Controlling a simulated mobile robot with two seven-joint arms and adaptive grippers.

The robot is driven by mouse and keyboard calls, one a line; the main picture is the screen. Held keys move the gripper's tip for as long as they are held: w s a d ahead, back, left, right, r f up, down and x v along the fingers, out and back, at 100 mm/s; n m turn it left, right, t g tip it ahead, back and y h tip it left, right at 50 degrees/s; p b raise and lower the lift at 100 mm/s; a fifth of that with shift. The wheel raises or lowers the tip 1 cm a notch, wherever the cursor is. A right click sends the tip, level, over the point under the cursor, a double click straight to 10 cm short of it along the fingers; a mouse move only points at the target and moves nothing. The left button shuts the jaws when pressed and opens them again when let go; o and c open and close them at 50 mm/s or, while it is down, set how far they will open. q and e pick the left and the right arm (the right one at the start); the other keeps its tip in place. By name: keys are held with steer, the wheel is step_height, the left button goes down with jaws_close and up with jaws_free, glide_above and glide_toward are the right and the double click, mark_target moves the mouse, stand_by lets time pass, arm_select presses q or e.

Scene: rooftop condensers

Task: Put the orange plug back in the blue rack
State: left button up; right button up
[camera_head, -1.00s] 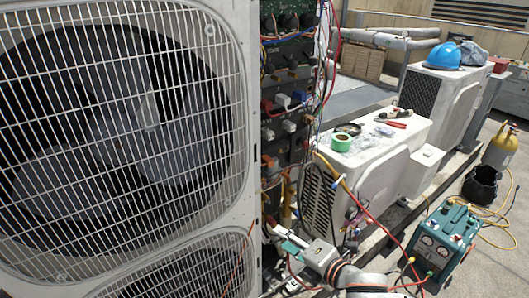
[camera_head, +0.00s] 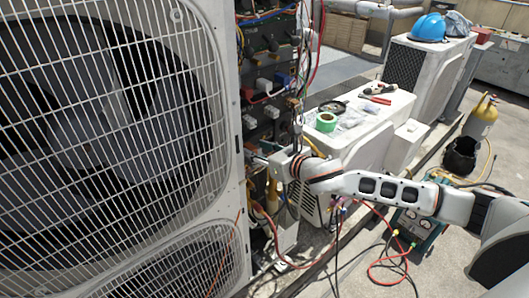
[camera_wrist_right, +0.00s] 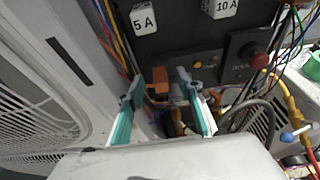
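My right gripper (camera_head: 262,157) reaches in from the right to the open electrical panel beside the large fan unit. In the right wrist view its two teal-padded fingers (camera_wrist_right: 159,80) stand apart, open. A small orange block (camera_wrist_right: 157,86), which looks like the orange plug, shows between and beyond the fingertips. I cannot tell whether either finger touches it. In the head view the gripper and panel edge hide that spot. A small blue part (camera_head: 284,79) shows higher on the panel; I cannot tell whether it belongs to the blue rack. My left gripper is out of view.
The fan unit's grille (camera_head: 110,130) fills the left. Loose wires and a red cable (camera_head: 322,60) hang by the panel. A white condenser (camera_head: 385,115) carries green tape (camera_head: 326,122) and tools.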

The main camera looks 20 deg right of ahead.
mark_target(252, 147)
steer(key=shift+x, duration=1.55)
steer(key=c, duration=1)
jaws_close()
